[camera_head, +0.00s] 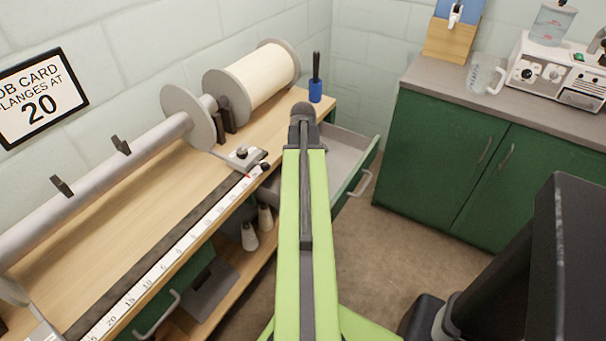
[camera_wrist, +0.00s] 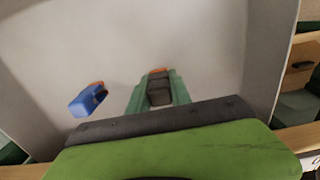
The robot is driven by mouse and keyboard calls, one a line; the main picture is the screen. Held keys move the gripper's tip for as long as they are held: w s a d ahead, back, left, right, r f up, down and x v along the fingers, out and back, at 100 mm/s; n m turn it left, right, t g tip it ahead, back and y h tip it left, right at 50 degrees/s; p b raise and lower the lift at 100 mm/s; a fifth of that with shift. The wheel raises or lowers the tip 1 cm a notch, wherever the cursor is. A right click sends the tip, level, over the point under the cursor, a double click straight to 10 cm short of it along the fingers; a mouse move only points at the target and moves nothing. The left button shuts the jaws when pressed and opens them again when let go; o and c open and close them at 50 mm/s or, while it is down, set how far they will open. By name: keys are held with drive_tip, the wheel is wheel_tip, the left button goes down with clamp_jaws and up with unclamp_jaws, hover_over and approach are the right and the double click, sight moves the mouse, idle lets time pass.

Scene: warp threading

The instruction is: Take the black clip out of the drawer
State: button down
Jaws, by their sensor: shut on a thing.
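The black clip (camera_wrist: 159,93) sits between the green fingers of my gripper (camera_wrist: 158,86) in the wrist view, and an orange-brown part shows at its far end. My gripper is shut on the clip, inside or just above the open drawer (camera_wrist: 190,45). I cannot tell whether the clip still touches the drawer floor. In the head view the pulled-out drawer (camera_head: 366,182) lies partly behind my arm, which hides my gripper and the clip there.
A blue clip (camera_wrist: 84,103) with an orange end lies in the drawer, left of my gripper. The wooden bench (camera_head: 150,195) with its roller and white spool (camera_head: 262,75) stands to the left. A green cabinet (camera_head: 430,150) stands to the right, with floor between.

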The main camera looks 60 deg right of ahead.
wheel_tip(320, 180, up, 5)
drive_tip(key=p, duration=0.4)
drive_tip(key=shift+s+f, duration=0.1)
drive_tip(key=shift+f, duration=0.05)
drive_tip(key=s+r+p, duration=0.5)
drive_tip(key=s, duration=0.6)
drive_tip(key=shift+s+r+p, duration=0.3)
drive_tip(key=shift+r+p, duration=0.05)
